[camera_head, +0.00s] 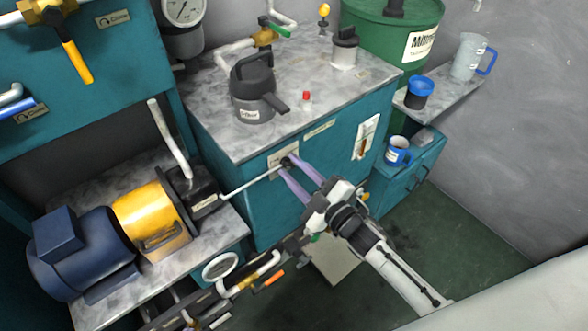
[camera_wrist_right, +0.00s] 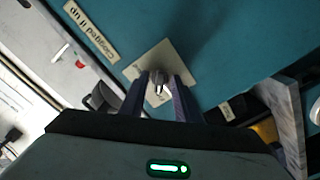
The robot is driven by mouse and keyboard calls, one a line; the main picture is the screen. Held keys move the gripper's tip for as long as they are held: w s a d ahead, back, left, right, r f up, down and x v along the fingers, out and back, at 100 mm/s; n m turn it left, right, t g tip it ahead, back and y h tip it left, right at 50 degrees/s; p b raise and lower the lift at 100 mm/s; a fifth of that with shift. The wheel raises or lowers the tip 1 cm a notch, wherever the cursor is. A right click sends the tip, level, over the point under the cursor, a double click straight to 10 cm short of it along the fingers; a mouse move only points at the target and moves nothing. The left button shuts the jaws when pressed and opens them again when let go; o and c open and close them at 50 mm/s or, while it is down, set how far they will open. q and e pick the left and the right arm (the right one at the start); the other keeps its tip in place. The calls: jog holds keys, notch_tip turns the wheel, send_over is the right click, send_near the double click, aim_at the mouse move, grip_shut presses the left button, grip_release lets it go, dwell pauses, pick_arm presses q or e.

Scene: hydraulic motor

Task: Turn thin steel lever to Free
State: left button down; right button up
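The thin steel lever (camera_head: 250,181) is a slender rod. It slants down and left from a dark pivot on a pale label plate (camera_head: 277,154) on the teal cabinet's front. Its lower left end is near the black pump block. My right gripper (camera_head: 289,166) comes from the lower right, its two purplish fingers apart at the lever's pivot end. In the right wrist view, the plate (camera_wrist_right: 183,72) and a metal lever part (camera_wrist_right: 158,80) show between the open fingers (camera_wrist_right: 160,88). Whether either finger touches it is unclear. The plate's lettering is unreadable. My left gripper is out of view.
A thick pale handle (camera_head: 168,138) rises from the pump block, beside a yellow housing (camera_head: 150,215) and blue motor (camera_head: 75,250). A dark grey can (camera_head: 252,90) stands on the cabinet top (camera_head: 215,115). Pipes with a gauge (camera_head: 220,266) lie below. Floor at right is clear.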

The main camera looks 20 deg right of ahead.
jog(key=v, duration=1)
jog(key=shift+s, duration=0.15)
dwell(0.4)
jog(key=s+a+f+m+g+h, duration=0.2)
jog(key=s+f+m+g, duration=0.6)
jog(key=s, duration=0.9)
notch_tip(320, 180, down, 6)
jog(key=m+h, duration=0.1)
jog(key=m, duration=0.2)
jog(key=shift+a+g+h, duration=0.3)
jog(key=shift+a+h, duration=0.1)
jog(key=shift+o, duration=0.3)
jog(key=shift+w+r, duration=0.1)
jog(key=shift+w, duration=0.05)
